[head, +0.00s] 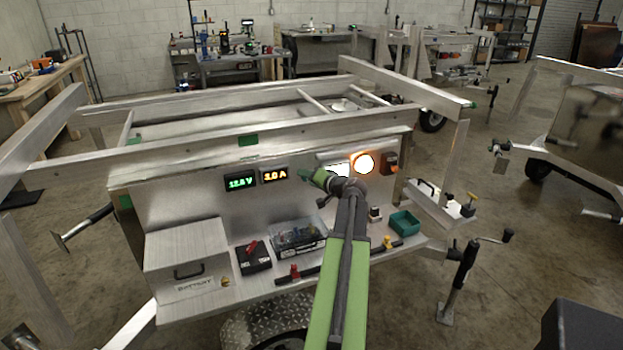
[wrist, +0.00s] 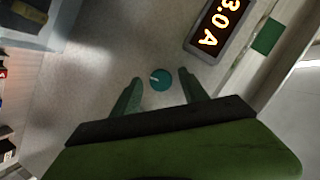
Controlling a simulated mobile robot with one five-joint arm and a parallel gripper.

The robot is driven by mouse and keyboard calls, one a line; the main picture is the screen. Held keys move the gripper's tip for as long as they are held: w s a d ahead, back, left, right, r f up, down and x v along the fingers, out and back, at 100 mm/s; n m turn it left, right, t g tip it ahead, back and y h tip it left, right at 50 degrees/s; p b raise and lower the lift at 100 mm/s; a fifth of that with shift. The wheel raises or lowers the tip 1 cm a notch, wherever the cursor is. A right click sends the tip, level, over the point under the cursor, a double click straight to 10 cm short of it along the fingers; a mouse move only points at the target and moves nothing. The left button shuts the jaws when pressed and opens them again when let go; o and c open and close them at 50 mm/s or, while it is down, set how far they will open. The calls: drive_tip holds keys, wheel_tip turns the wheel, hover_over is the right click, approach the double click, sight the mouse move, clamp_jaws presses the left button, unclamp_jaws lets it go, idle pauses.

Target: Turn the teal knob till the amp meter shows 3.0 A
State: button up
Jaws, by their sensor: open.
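The teal knob (wrist: 161,80) shows in the wrist view as a small round disc with a white pointer line, on the grey metal panel. My gripper (wrist: 160,76) is open, one finger on each side of the knob, with a visible gap on both sides. The amp meter (wrist: 221,22) reads 3.0 A in orange digits in the wrist view. It also shows in the head view (head: 274,175), where its first digit is hard to read. In the head view my gripper (head: 305,175) is at the panel, right of the amp meter, and the knob is hidden.
A green-lit volt meter (head: 241,181) is left of the amp meter. On the shelf below are a battery box (head: 188,258), a clear case (head: 298,236) and a teal bin (head: 405,223).

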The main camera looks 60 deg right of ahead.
drive_tip(key=p+v, duration=0.5)
drive_tip(key=v, duration=1.2)
drive_tip(key=shift+s, duration=0.2)
drive_tip(key=shift+a, duration=0.1)
